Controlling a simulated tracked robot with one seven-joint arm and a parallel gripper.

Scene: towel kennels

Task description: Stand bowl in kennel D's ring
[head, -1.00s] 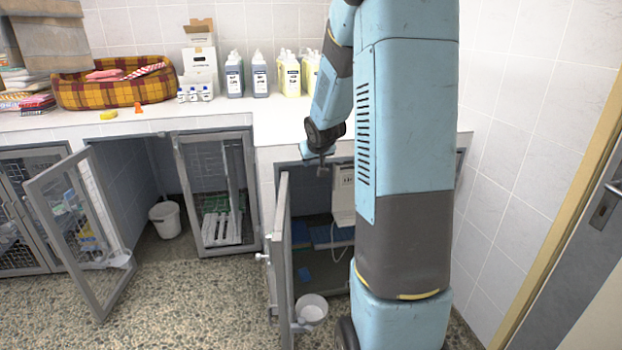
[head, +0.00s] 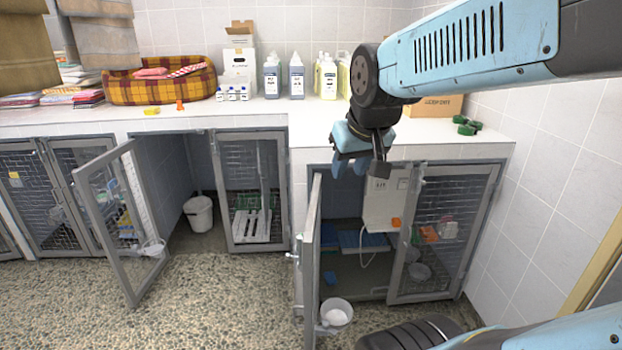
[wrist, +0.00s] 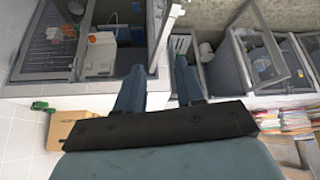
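A pale bowl (head: 336,313) shows low at the open door of the right kennel, apparently in a ring on that door. Another pale bowl (head: 153,248) shows low on the open door further left. Grey bowls (head: 419,271) show behind the closed mesh door of the right kennel. No letter marking kennel D is readable. My gripper (head: 362,172) hangs above the front edge of the counter, over the right kennel's opening. In the wrist view my gripper (wrist: 158,85) has its two blue fingers apart with nothing between them.
The right kennel's open door (head: 312,260) juts forward. Inside stand a white box (head: 388,205) with a hose and blue trays (head: 362,241). Bottles (head: 327,78), a plaid pet bed (head: 160,84), a cardboard box (head: 433,105) and green items (head: 466,126) stand on the counter. The speckled floor at left is clear.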

